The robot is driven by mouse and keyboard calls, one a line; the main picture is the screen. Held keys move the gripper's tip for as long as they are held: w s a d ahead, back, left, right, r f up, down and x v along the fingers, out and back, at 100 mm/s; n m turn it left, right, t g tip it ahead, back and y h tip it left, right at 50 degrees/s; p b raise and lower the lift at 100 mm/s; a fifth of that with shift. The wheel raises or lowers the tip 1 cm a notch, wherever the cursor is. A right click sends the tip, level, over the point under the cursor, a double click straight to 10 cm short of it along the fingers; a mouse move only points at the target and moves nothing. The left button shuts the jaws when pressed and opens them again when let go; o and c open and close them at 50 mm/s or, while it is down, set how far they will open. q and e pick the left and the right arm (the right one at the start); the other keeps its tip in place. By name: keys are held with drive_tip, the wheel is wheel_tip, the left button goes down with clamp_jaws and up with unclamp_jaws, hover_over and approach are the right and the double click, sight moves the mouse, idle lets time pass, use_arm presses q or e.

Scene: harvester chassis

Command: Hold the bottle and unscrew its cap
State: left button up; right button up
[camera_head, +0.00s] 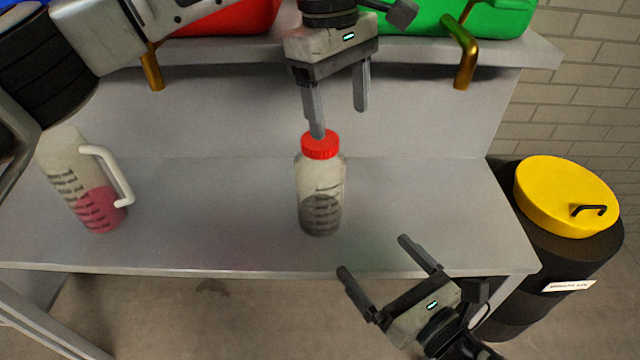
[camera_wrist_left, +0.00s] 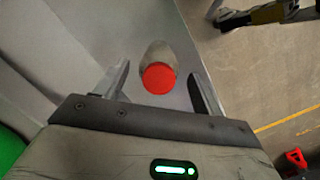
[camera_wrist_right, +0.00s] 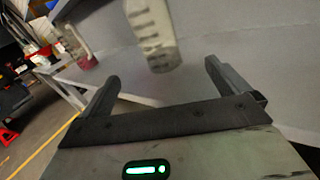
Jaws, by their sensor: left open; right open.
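The bottle (camera_head: 320,190) stands upright on the grey bench, clear-walled with dark contents in its lower part. Its red cap (camera_head: 320,145) is on top. My left gripper (camera_head: 340,122) is open above the bottle, pointing down, with one fingertip overlapping the cap in the head view. In the left wrist view the cap (camera_wrist_left: 158,78) shows between the open fingers, beyond their tips. My right gripper (camera_head: 374,257) is open and empty at the bench's front edge, to the right of and nearer than the bottle. The right wrist view shows the bottle's lower part (camera_wrist_right: 153,35) ahead of the open fingers; its cap is out of that frame.
A jug (camera_head: 85,185) with a white handle and pink liquid stands at the bench's left. A raised shelf (camera_head: 400,48) behind holds red and green containers (camera_head: 505,18). A black drum with a yellow lid (camera_head: 565,195) stands right of the bench (camera_head: 420,190). The bench around the bottle is clear.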

sight(321, 198)
use_arm(q)
drive_tip(key=shift+w+a+r+t+y, duration=0.2)
drive_tip(key=shift+w+a+r+y, duration=0.2)
drive_tip(key=shift+a+r, duration=0.25)
drive_tip(key=shift+w+a+r+t+y, duration=0.2)
drive_tip(key=shift+w+a+r+y, duration=0.1)
drive_tip(key=shift+w+a+r, duration=0.25)
drive_tip(key=shift+a, duration=0.1)
drive_tip(key=shift+s, duration=0.1)
use_arm(e)
drive_tip(key=shift+n, duration=0.8)
drive_tip(key=x, duration=1.6)
drive_tip(key=shift+a+r, duration=0.1)
drive_tip(key=shift+a, duration=0.25)
